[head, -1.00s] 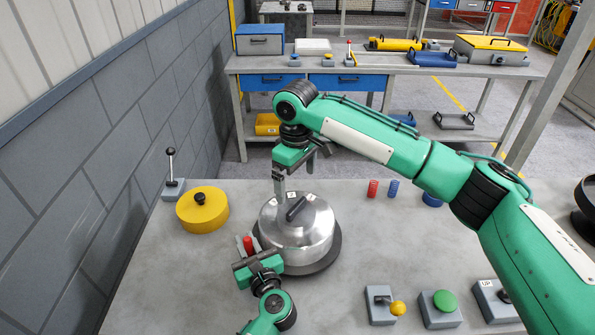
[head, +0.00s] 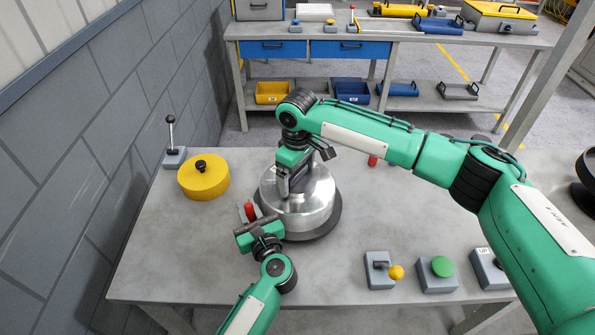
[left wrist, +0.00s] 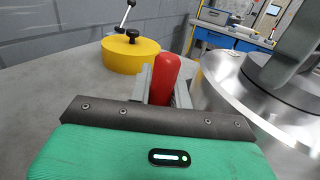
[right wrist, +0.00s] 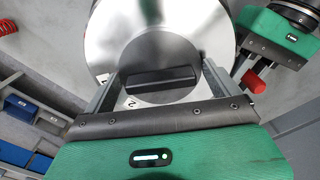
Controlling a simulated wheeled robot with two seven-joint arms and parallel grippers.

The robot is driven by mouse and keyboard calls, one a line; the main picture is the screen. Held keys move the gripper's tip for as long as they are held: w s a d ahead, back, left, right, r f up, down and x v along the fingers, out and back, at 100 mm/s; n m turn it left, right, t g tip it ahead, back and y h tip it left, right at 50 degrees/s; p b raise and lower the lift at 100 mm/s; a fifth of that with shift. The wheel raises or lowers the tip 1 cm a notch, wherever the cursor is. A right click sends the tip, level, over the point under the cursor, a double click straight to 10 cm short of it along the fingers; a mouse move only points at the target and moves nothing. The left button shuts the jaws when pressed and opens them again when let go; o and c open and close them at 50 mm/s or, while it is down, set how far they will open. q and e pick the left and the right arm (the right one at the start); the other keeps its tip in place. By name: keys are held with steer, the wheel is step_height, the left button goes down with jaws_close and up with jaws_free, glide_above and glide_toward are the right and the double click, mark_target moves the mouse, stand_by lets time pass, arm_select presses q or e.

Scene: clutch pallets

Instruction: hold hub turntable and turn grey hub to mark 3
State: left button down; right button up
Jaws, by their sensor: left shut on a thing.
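The grey hub (head: 312,214) is a shiny metal drum on the dark round turntable base (head: 328,229). A dark bar handle (right wrist: 160,80) lies across its top. A small tag reading 2 (right wrist: 131,103) shows near my finger in the right wrist view. My left gripper (left wrist: 165,85) is shut on the upright red handle (left wrist: 166,75) at the turntable's left side. My right gripper (right wrist: 158,85) is over the hub, pointing down. Its fingers are apart, one beyond each end of the bar, with gaps visible. In the head view it hides the bar.
A yellow drum with a black knob (head: 205,179) and a lever box (head: 174,156) stand at the left by the wall. Control boxes with a yellow ball (head: 396,272) and a green button (head: 441,266) sit at the front right. Bare tabletop lies front left.

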steer(key=c, duration=0.8)
steer(key=n, duration=1.1)
steer(key=shift+r, duration=0.1)
steer(key=o, duration=1.1)
steer(key=shift+c, duration=0.2)
